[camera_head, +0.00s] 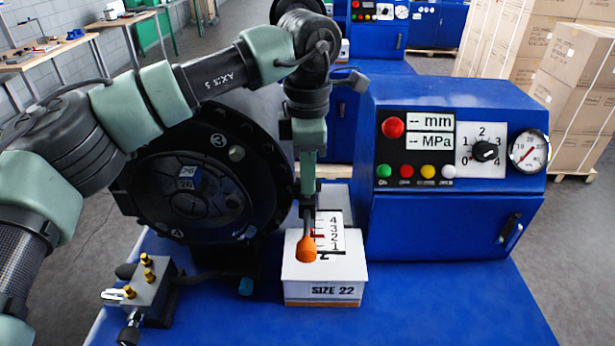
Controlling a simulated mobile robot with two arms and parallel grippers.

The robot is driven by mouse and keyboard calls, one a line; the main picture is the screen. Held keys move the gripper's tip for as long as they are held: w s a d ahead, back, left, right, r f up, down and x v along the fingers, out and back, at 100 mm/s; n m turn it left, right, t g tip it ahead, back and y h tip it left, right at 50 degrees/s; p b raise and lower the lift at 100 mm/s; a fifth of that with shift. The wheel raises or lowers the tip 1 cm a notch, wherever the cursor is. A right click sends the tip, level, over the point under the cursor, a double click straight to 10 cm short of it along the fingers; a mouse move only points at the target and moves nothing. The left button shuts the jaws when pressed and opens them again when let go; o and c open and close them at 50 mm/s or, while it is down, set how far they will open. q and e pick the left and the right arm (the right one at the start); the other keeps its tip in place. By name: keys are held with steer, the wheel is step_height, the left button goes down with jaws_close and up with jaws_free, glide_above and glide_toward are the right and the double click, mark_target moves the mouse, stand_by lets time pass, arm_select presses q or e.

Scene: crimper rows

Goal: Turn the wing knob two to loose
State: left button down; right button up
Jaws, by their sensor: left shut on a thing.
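My left gripper (308,205) points down over the white SIZE 22 box (325,292), shut on a dark, thin piece with an orange end (306,249). Just behind that piece is an upright number scale with a red mark (330,234). A small valve block (146,297) with brass fittings sits at the front left, apart from my gripper. It has a pale winged part (113,295) and a dark knob (128,336). I cannot tell which part is wing knob two. My right gripper is not in view.
A round black crimper head (215,178) stands at left, partly behind my left arm. A blue control box (455,225) with lights, a rotary dial (484,152) and a gauge (529,151) stands at right. The blue bench top (450,310) is clear at front right.

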arm_select(q)
steer(key=n+b, duration=0.2)
steer(key=n, duration=0.2)
steer(key=shift+f, duration=0.1)
steer(key=n+b, duration=0.2)
steer(key=n, duration=0.2)
steer(key=shift+n, duration=0.3)
steer(key=n+b, duration=0.2)
steer(key=n, duration=0.2)
steer(key=shift+n+b, duration=0.5)
steer(key=shift+n, duration=1.6)
steer(key=c, duration=1.5)
jaws_free()
steer(key=shift+r, duration=0.2)
